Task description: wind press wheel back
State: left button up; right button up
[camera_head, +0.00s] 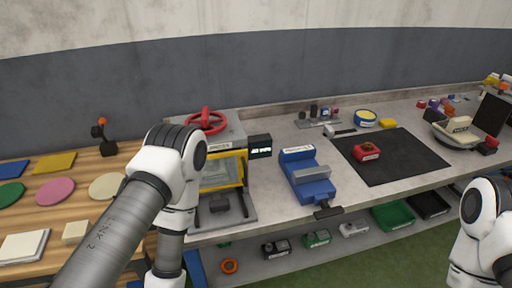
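The press (238,172) stands on the grey bench, left of the picture's middle, with a grey top and a yellow-framed front window. Its red wheel (207,122) lies flat on top, with a red knob or hub standing up from it. My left arm crosses in front of the press and hides its left side; its elbow is close in front of the wheel, and I cannot tell whether they touch. My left gripper is not in view. My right arm shows at the right edge, and its gripper is not in view.
A small dark display (260,146) sits at the press's right. A blue vise (307,176) and a black mat (378,156) with a red block (366,152) lie farther right. A wooden table (85,168) with coloured discs and plates is at the left.

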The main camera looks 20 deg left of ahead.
aim_at(209, 130)
jog(key=j+z, duration=0.3)
jog(key=j, duration=0.35)
jog(key=k+j+z, duration=0.15)
jog(key=j+z, duration=0.15)
jog(key=j, duration=0.3)
